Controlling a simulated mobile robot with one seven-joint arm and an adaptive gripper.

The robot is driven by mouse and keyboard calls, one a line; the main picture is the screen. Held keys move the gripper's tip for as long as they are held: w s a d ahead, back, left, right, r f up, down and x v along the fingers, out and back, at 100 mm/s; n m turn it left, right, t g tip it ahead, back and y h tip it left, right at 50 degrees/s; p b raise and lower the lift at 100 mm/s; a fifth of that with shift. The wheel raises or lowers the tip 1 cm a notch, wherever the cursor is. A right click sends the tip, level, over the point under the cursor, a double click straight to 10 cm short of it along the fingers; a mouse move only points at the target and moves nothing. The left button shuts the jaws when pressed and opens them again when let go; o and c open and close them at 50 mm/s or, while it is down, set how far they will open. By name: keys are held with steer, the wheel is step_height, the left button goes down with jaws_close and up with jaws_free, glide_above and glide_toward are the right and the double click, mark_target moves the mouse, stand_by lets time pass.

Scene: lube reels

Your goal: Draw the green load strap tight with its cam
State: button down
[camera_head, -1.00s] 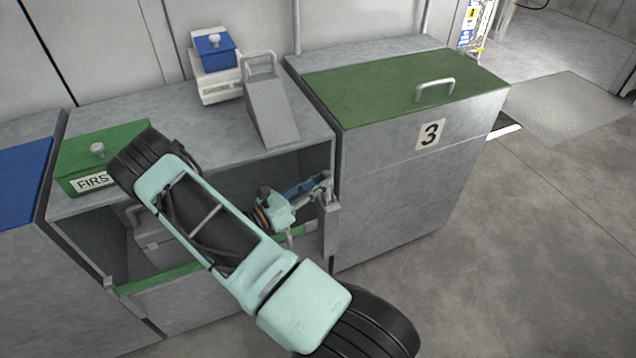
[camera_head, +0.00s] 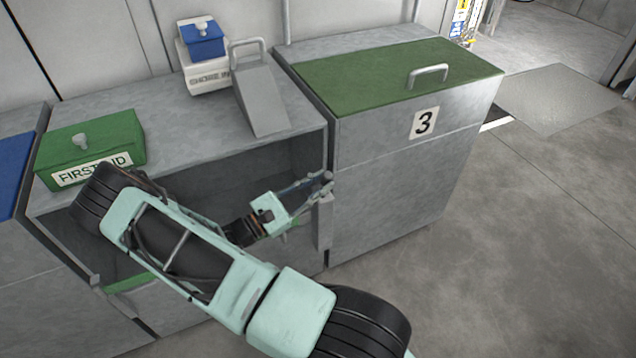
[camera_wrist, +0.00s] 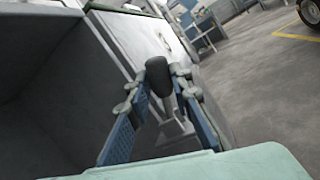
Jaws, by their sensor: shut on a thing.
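The green strap (camera_head: 128,284) lies across the front of the open middle bay in the head view. Its middle is hidden behind my arm. A grey upright fitting, which looks like the cam's lever (camera_head: 325,222), stands at the bay's right front corner. My gripper (camera_head: 318,184) is at the top of this fitting. In the wrist view my gripper (camera_wrist: 160,88) has its blue fingers on both sides of a black knob (camera_wrist: 158,76), shut on it. The knob sits on a grey stem. The strap's path at the cam cannot be made out.
The floor further right is clear.

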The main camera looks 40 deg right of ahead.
stand_by(0.4)
steer(key=c, duration=1.7)
jaws_free()
steer(key=shift+c, duration=0.2)
steer(key=shift+a, duration=0.1)
steer(key=v, duration=1.2)
